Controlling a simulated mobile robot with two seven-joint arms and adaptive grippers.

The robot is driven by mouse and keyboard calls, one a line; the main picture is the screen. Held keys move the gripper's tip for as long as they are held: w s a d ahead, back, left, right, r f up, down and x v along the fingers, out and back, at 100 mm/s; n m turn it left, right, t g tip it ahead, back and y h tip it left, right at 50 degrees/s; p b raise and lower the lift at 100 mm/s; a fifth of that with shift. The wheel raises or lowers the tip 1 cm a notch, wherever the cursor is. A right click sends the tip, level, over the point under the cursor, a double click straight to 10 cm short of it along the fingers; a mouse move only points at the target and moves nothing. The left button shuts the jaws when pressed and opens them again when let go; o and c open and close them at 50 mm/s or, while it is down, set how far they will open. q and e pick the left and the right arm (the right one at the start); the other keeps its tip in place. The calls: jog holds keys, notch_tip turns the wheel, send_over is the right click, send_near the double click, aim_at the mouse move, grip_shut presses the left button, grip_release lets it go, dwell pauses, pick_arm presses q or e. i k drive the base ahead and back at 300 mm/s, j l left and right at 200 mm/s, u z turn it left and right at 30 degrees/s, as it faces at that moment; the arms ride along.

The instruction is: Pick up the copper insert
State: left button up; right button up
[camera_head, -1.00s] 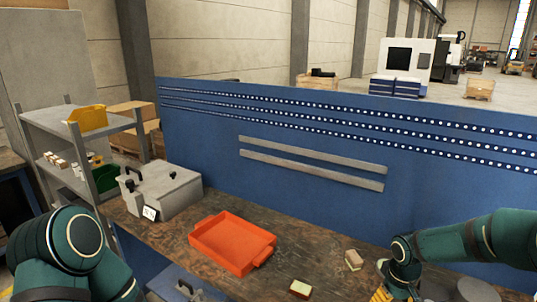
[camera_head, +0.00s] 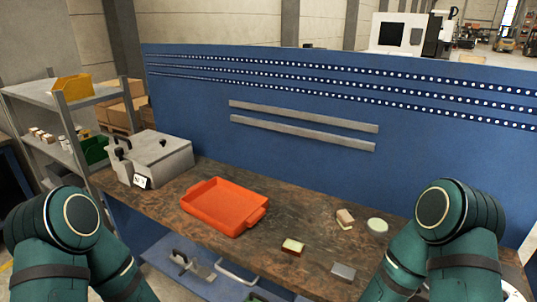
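Several small pieces lie on the brown workbench (camera_head: 270,215). One small block (camera_head: 293,246) has a pale yellowish top and a reddish-brown side, near the front edge. A tan block (camera_head: 345,217) lies farther back to its right. A grey block (camera_head: 343,271) lies at the front edge, and a pale greenish round disc (camera_head: 377,225) lies right of the tan block. I cannot tell for certain which piece is the copper insert; the reddish-brown side fits best. Only my green arm links show at lower left and lower right. Both grippers are out of view.
An orange tray (camera_head: 222,208) sits mid-bench and looks empty. A grey case (camera_head: 155,160) with black handles stands at the bench's left end. A blue panel (camera_head: 300,165) rises behind the bench. Shelving with a yellow bin (camera_head: 72,87) stands at left. Handled items lie on a lower shelf.

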aim_at(292, 246)
jog(key=i+j, duration=0.3)
jog(key=j, duration=0.2)
jog(key=i+j+z, duration=0.15)
jog(key=j+z, duration=0.2)
jog(key=i+j+z, duration=0.1)
jog(key=j+z, duration=0.15)
jog(key=z, duration=0.15)
